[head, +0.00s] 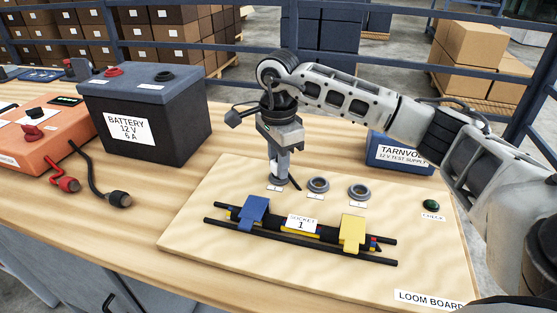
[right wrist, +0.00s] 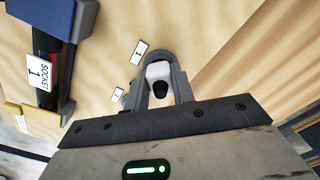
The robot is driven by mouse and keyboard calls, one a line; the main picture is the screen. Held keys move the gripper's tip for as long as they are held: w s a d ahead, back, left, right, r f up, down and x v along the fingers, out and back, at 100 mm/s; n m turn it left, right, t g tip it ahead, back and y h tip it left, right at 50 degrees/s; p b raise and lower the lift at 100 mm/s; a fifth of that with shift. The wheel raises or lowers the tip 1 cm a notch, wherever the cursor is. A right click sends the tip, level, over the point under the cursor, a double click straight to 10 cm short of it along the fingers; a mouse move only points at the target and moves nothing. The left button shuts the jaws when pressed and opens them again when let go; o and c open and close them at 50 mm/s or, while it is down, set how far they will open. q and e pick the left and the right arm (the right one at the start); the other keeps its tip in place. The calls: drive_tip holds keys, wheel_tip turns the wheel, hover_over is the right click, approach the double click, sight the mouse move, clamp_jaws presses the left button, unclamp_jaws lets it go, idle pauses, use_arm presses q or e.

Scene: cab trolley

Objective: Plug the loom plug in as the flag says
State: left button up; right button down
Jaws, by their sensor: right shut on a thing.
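My right gripper (head: 281,172) points down at the leftmost socket place on the loom board (head: 200,220). In the right wrist view, its fingers (right wrist: 160,90) are shut on the loom plug (right wrist: 158,72), pale with a black end. The socket under it is hidden, and I cannot tell whether the plug is seated. Two grey ring sockets, a middle one (head: 318,185) and a right one (head: 358,191), are empty. The flag (head: 302,223) on the loom reads "SOCKET 1". In the wrist view, a label (right wrist: 139,52) reading 1 lies beside the gripper. My left gripper is not in view.
The loom bundle (head: 325,233) lies under a blue clip (head: 253,212) and a yellow clip (head: 353,232). A green check lamp (head: 431,204) is at the right. A battery (head: 150,115), an orange unit (head: 45,135) and a blue test supply (head: 390,152) stand around the board.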

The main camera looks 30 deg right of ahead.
drive_tip(key=shift+f, duration=0.3)
drive_tip(key=c, duration=1.1)
unclamp_jaws()
drive_tip(key=shift+r, duration=0.2)
wheel_tip(320, 180, up, 16)
drive_tip(key=p, duration=0.1)
drive_tip(key=shift+f, duration=0.25)
